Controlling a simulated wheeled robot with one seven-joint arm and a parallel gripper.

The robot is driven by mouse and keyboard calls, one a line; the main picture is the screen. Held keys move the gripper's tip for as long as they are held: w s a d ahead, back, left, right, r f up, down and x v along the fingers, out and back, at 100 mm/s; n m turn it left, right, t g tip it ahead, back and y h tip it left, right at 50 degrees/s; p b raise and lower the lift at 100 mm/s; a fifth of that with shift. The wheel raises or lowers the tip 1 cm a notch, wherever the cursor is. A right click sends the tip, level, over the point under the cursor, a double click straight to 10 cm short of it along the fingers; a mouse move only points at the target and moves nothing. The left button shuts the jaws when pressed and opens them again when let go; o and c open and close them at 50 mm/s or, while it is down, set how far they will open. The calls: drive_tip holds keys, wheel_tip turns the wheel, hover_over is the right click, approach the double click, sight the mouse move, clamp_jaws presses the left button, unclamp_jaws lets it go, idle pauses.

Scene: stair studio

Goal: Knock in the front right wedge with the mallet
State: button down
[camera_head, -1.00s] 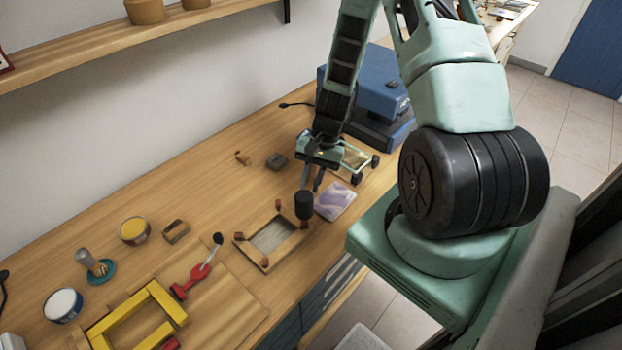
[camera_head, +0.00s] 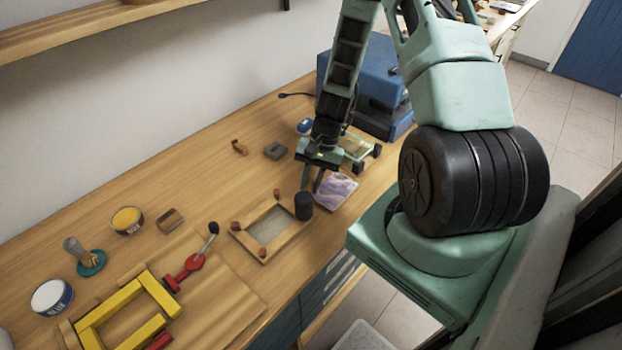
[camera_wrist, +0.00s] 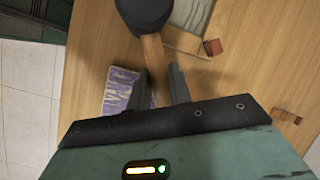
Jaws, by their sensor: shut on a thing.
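My gripper (camera_head: 312,186) is shut on the mallet's wooden handle (camera_wrist: 151,62). The mallet's black head (camera_head: 304,205) hangs over the right corner of the wooden frame (camera_head: 246,244) and hides that corner and any wedge there. Whether the head touches anything below cannot be told. Small reddish-brown wedges show at the frame's back corner (camera_head: 277,194), left corner (camera_head: 236,226) and front corner (camera_head: 262,252). In the wrist view the head (camera_wrist: 145,12) is at the top, with one wedge (camera_wrist: 213,47) to its right.
A purple patterned pad (camera_head: 336,190) lies right of the mallet. A dark grey block (camera_head: 275,151) and a blue case (camera_head: 365,85) stand behind. A yellow frame (camera_head: 95,325), red tool (camera_head: 190,265) and cans (camera_head: 127,220) occupy the left. Bare bench lies behind the wooden frame.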

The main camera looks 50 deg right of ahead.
drive_tip(key=shift+p, duration=0.5)
wheel_tip(320, 180, up, 6)
drive_tip(key=p, duration=0.4)
drive_tip(key=shift+r+p, duration=0.15)
drive_tip(key=shift+p, duration=0.25)
drive_tip(key=shift+w, duration=0.1)
idle(1.5)
